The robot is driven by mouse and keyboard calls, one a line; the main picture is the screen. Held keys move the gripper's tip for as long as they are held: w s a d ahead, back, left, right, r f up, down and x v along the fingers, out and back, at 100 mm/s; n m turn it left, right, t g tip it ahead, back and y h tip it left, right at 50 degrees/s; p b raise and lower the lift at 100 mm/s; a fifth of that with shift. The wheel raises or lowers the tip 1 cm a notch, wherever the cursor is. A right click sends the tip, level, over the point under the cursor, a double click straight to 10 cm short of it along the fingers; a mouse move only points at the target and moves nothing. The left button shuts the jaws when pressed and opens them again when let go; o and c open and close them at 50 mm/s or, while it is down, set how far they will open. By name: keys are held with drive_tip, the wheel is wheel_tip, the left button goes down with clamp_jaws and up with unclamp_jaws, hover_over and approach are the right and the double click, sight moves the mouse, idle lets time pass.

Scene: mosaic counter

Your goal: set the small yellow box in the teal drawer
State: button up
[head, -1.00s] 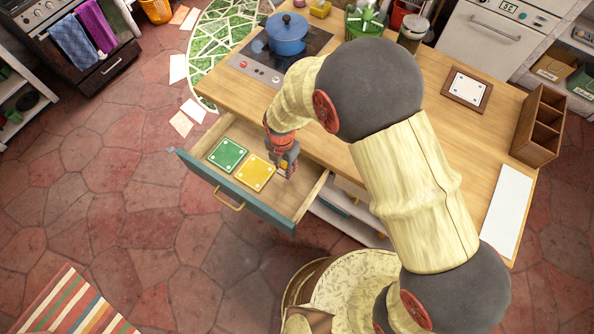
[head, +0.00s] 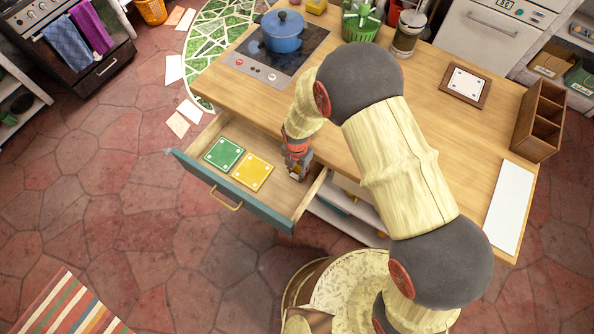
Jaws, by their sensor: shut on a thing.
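The teal drawer (head: 272,213) is pulled open below the wooden counter. A green square tile (head: 224,154) and a yellow square tile (head: 252,172) lie flat inside it, side by side. My gripper (head: 298,176) points down at the drawer's right end, to the right of the yellow tile. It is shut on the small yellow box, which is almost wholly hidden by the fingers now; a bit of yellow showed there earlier. I cannot tell whether the box touches the drawer floor.
A blue pot (head: 283,32) stands on the cooktop (head: 262,66). A green basket (head: 360,24), a jar (head: 408,36), a framed tile (head: 465,83) and a wooden organiser (head: 538,120) are on the counter. The drawer's front wall and right side wall stand close to my gripper.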

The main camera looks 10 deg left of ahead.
sight(297, 173)
drive_tip(key=shift+f, duration=0.2)
drive_tip(key=o, duration=0.8)
drive_tip(key=shift+o, duration=0.2)
drive_tip(key=shift+r, duration=0.15)
wheel_tip(297, 173, up, 12)
drive_tip(key=p, duration=0.2)
drive_tip(key=shift+r, duration=0.15)
